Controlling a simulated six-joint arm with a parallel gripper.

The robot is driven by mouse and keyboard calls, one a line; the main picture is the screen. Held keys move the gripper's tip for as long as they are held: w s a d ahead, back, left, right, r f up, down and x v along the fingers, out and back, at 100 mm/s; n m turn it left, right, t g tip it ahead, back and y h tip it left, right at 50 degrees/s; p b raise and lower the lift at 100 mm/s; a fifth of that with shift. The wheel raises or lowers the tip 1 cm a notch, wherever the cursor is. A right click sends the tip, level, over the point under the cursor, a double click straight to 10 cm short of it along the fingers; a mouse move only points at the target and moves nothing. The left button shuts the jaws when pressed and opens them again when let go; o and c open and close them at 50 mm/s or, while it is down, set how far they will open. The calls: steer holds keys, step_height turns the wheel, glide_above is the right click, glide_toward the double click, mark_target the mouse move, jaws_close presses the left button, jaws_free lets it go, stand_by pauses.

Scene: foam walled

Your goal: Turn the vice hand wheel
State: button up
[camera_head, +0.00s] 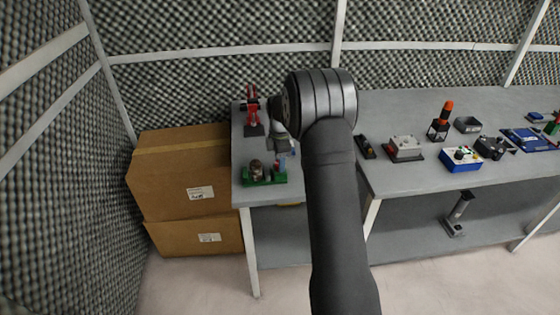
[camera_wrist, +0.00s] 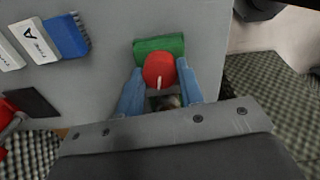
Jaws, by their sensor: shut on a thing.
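The green vice (camera_head: 265,178) stands near the front left corner of the table. In the wrist view its green body (camera_wrist: 160,46) lies just beyond a round red hand wheel (camera_wrist: 159,69) with a small pale mark. My gripper (camera_wrist: 160,84) has its two blue fingers on either side of the red wheel and is shut on it. In the head view my gripper (camera_head: 281,166) comes down at the vice's right end; the wheel is hard to make out there. My arm hides part of the table to the right.
A red device (camera_head: 252,112) stands behind the vice. Several other devices, including a grey box (camera_head: 405,149) and a blue box (camera_head: 461,159), stand to the right. Cardboard boxes (camera_head: 185,165) are stacked left of the table (camera_head: 245,195). Foam walls close in behind and left.

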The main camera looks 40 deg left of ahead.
steer(key=m, duration=0.5)
steer(key=shift+m, duration=0.3)
steer(key=m, duration=1)
steer(key=shift+m, duration=0.4)
steer(key=m, duration=0.5)
steer(key=shift+m, duration=0.4)
steer(key=o, duration=1)
steer(key=shift+r, duration=0.1)
